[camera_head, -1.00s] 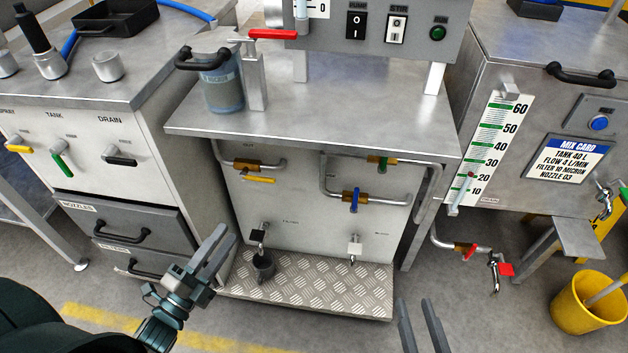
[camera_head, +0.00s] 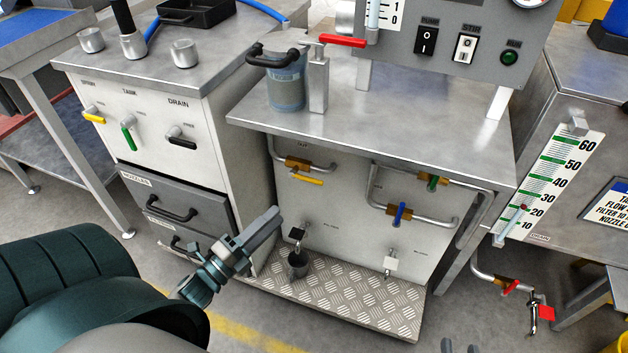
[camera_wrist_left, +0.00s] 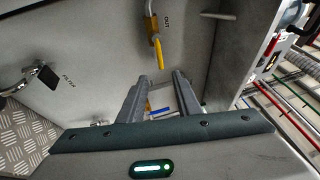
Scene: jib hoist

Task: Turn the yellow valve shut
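The yellow valve (camera_head: 306,179) is a yellow lever on a brass body, on the OUT pipe at the upper left of the white panel under the bench. The lever lies roughly along the pipe, slightly tilted. It also shows in the left wrist view (camera_wrist_left: 158,52), beyond the fingertips. My left gripper (camera_head: 276,214) is below and left of the lever, apart from it. In the left wrist view its two fingers (camera_wrist_left: 162,79) stand apart with nothing gripped.
A blue-handled valve (camera_head: 399,213) and a green-handled valve (camera_head: 433,183) sit right of the yellow one. Below are a black cup (camera_head: 298,263) and a tread-plate step (camera_head: 345,300). The bench top (camera_head: 400,118) overhangs the panel. Another yellow lever (camera_head: 94,117) is on the left cabinet.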

